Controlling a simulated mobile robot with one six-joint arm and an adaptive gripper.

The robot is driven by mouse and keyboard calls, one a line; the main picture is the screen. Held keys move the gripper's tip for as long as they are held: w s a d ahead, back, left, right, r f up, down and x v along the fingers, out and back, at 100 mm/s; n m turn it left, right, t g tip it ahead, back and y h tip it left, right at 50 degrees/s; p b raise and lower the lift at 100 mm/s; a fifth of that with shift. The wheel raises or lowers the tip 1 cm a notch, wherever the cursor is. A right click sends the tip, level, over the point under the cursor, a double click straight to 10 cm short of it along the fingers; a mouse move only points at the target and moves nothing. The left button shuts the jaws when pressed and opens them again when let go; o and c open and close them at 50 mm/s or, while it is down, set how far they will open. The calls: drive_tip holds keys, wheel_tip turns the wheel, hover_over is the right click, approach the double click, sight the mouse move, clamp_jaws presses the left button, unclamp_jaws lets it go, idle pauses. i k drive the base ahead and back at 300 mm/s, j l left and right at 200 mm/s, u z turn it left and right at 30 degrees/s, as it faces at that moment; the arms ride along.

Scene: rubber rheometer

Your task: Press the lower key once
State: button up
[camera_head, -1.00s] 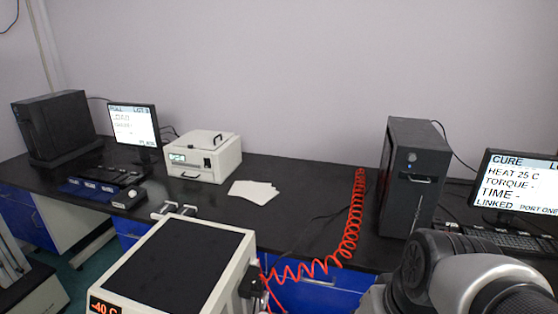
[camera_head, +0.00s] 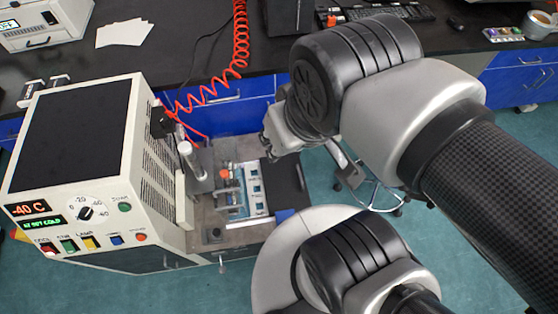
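The cream machine (camera_head: 150,160) stands at the left with a dark top, a dial (camera_head: 86,212) and a red display reading -40 C (camera_head: 27,209). Its front panel has a row of small keys: a red one (camera_head: 47,248), a green one (camera_head: 68,245), a yellow one (camera_head: 90,242) and a blue one (camera_head: 116,239). A round green button (camera_head: 124,207) sits above a round red one (camera_head: 139,237) at the panel's right. The labels are too small to tell which is the lower key. My arm reaches in from the right; my gripper cannot be made out clearly behind its wrist.
A small platform with a light blue strip (camera_head: 256,187) and an orange-topped fixture (camera_head: 225,175) adjoins the machine's right side, near my wrist. A red coiled hose (camera_head: 240,40) hangs from the black bench.

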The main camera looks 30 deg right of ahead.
sight(117, 242)
drive_tip(key=u, duration=1.7)
